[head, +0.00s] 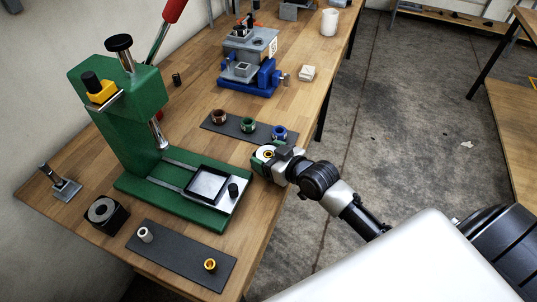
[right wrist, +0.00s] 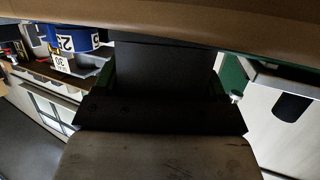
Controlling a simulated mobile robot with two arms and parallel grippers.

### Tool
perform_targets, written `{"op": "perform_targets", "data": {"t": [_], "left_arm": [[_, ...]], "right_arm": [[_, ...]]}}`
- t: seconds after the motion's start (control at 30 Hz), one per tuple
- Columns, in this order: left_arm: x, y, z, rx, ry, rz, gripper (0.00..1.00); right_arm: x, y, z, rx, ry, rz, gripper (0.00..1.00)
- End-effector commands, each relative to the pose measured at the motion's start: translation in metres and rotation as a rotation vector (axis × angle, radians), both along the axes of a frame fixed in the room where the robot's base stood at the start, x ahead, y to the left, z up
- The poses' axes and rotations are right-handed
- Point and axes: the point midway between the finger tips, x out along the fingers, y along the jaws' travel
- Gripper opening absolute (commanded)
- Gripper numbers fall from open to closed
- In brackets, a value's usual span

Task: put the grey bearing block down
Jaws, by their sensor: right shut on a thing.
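My right gripper (head: 272,158) reaches in from the right, over the table's right edge beside the green press. It is shut on a small block with a brass ring in its top, which I take to be the grey bearing block (head: 262,153). The fingers hide part of it, and I cannot tell whether it touches the table. In the right wrist view, a dark gripper part (right wrist: 160,110) fills the middle, above a pale grey-brown surface (right wrist: 160,155) that I cannot identify surely. My left gripper is not in view.
The green arbor press (head: 120,120) stands left, with a black-rimmed tray (head: 208,184) on its base. A dark mat (head: 248,132) holds brown, green and blue rings; a front mat (head: 180,255) holds white and brass ones. A blue vise (head: 265,80) stands behind.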

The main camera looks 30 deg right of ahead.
Motion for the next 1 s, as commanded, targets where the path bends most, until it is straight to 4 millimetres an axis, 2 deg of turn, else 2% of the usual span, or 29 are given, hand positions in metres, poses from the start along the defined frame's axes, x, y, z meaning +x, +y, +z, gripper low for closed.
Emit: {"op": "perform_targets", "data": {"t": [0.1,0.13,0.27,0.3,0.6,0.67,0.77,1.0], "left_arm": [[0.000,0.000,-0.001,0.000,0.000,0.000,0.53],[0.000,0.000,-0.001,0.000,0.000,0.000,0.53],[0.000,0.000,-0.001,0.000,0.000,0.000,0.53],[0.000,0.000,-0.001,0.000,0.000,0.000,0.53],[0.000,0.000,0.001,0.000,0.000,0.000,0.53],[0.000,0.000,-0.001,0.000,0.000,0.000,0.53],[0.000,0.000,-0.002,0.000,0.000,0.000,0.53],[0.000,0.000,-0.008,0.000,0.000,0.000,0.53]], "right_arm": [[0.001,0.000,0.001,0.001,-0.008,-0.001,0.15],[0.000,0.000,-0.002,0.000,0.001,0.000,0.75],[0.000,0.000,-0.002,0.000,0.001,0.000,0.95],[0.000,0.000,-0.002,0.000,0.001,0.000,0.98],[0.000,0.000,0.002,0.000,0.000,0.000,0.98],[-0.006,-0.002,0.001,-0.001,0.002,0.000,0.98],[-0.020,-0.007,0.004,-0.001,0.003,0.000,0.98],[-0.068,-0.023,0.019,-0.002,0.005,0.001,0.98]]}}
